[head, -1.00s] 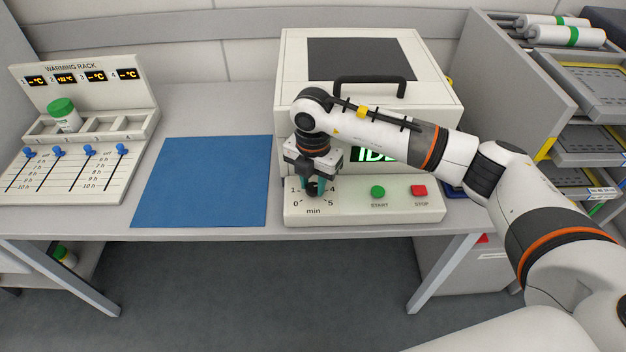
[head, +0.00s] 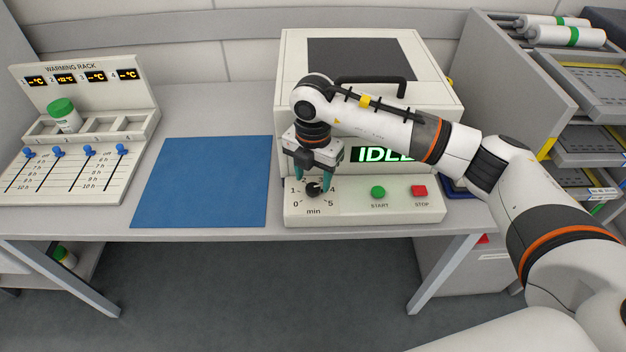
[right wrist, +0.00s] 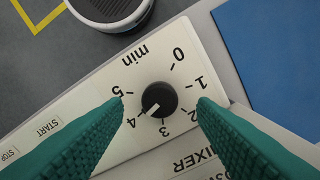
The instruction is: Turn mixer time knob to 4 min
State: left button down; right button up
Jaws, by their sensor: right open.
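The mixer (head: 292,75) is a white box with a control panel at its front. Its black round time knob (head: 313,189) sits on a dial marked 0 to 5 min. In the right wrist view the knob (right wrist: 160,98) shows a white pointer mark directed at the 4. My right gripper (head: 314,184) is above the knob with its teal fingers pointing down. The fingers are open, one on each side of the knob and apart from it, with visible gaps in the wrist view. My left gripper is not in view.
The panel has a green START button (head: 378,191) and a red STOP button (head: 419,190). The display (head: 385,154) reads IDLE, partly covered by my right arm. A blue mat (head: 205,182) and a warming rack (head: 85,75) with a green-capped jar (head: 63,114) are to the left.

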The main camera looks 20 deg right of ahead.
aim_at(313, 187)
notch_tip(313, 187, up, 10)
jog(key=shift+b, duration=0.4)
jog(key=shift+f, duration=0.1)
